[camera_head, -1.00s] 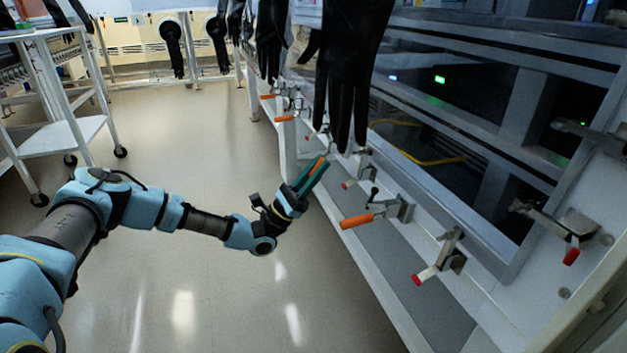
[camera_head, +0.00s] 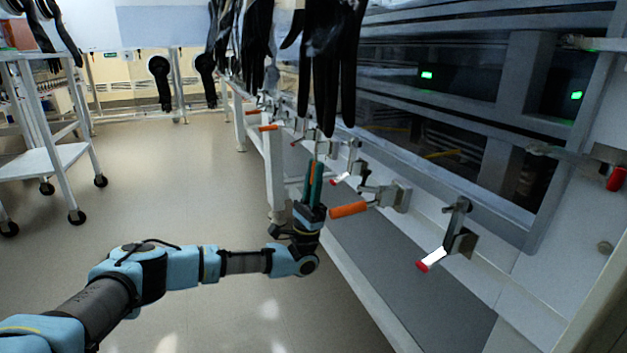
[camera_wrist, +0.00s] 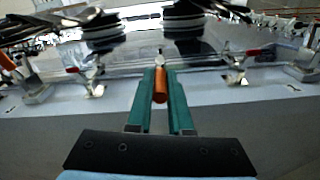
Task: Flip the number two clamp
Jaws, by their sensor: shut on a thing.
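My gripper (camera_head: 313,170) points up, its two teal fingers shut on an orange clamp handle (camera_head: 312,170) in front of the glovebox row. In the wrist view, the orange handle (camera_wrist: 160,86) lies between the teal fingers (camera_wrist: 160,112), with a small metal end beyond it. The rest of that clamp is mostly hidden. Another orange-handled clamp (camera_head: 350,210) is just right of my gripper, its handle pointing left and outward. Further orange handles (camera_head: 268,128) show along the row. I see no readable clamp numbers.
A grey ledge (camera_head: 400,270) runs below. The floor (camera_head: 190,190) at left is open, with a white cart (camera_head: 55,165) beyond.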

